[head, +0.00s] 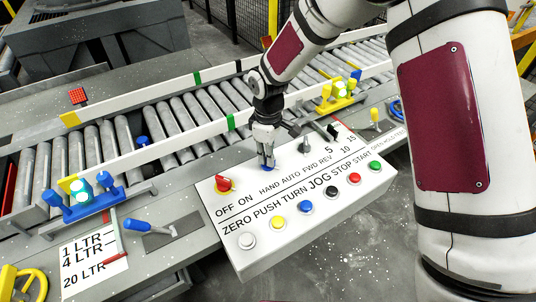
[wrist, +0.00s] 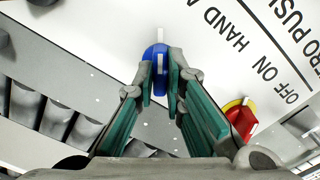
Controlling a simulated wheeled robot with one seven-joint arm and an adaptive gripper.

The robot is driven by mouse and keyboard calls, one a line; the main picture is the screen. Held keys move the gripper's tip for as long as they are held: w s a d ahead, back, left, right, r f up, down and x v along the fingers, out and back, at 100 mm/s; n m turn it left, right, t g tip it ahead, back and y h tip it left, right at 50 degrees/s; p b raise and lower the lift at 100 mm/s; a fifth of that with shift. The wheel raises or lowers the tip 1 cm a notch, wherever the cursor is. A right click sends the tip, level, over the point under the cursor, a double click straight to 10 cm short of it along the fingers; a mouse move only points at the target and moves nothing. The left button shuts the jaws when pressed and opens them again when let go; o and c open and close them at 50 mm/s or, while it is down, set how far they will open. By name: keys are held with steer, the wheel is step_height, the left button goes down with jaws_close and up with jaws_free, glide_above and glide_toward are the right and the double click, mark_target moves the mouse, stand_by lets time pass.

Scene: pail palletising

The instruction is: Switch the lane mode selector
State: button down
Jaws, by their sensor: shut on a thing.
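The lane mode selector, a blue rotary knob (head: 268,168) with a white pointer mark, sits on the white control panel (head: 238,258) above the printed words HAND AUTO. My gripper (head: 266,157) reaches down onto it from above. In the wrist view my gripper (wrist: 161,78) has its two green-padded fingers closed on either side of the blue knob (wrist: 155,50). The fingers hide part of the knob in both views. I cannot tell for sure which word the pointer faces.
A red knob on yellow (head: 223,185) stands left of the blue knob, a grey knob (head: 305,144) and black knob (head: 332,132) to its right. Several push buttons, including a yellow one (head: 277,222), line the panel's front. A roller conveyor (head: 185,125) runs behind.

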steer(key=c, duration=1.7)
jaws_free()
steer(key=shift+o, duration=0.2)
step_height(320, 180, up, 12)
